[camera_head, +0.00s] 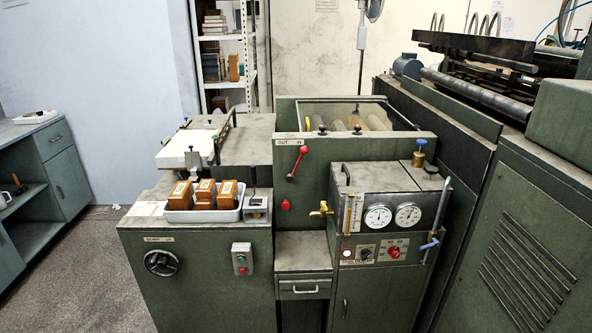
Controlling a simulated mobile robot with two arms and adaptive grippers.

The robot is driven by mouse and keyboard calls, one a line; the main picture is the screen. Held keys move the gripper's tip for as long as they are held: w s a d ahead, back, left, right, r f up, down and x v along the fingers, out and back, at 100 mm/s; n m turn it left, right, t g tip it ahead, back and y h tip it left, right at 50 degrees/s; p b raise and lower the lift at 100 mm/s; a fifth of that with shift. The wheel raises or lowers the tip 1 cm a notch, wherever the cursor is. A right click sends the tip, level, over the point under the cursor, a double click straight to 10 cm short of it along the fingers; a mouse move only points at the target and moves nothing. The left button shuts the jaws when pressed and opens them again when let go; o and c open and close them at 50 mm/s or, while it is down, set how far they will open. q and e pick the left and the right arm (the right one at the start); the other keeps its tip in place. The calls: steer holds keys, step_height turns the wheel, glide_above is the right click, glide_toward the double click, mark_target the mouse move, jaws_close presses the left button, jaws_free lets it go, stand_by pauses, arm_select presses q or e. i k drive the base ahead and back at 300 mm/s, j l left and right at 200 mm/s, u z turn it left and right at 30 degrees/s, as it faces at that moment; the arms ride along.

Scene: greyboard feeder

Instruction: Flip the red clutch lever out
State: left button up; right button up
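The red clutch lever (297,164) is on the front face of the green machine (315,215), near its upper middle. Nothing touches the lever. Neither of my grippers is in view.
A red knob (285,204) sits below the lever. A brass tap (321,209) and a gauge box (381,216) stand to the right. A white tray (182,215) of brown blocks sits left. A handwheel (161,263) is lower left. Grey floor (95,275) is clear at left.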

mark_target(303, 150)
steer(key=i+j, duration=0.2)
steer(key=i, duration=0.3)
steer(key=i+j, duration=0.2)
steer(key=i, duration=0.35)
steer(key=i+j, duration=0.15)
steer(key=i, duration=0.35)
steer(key=z, duration=0.05)
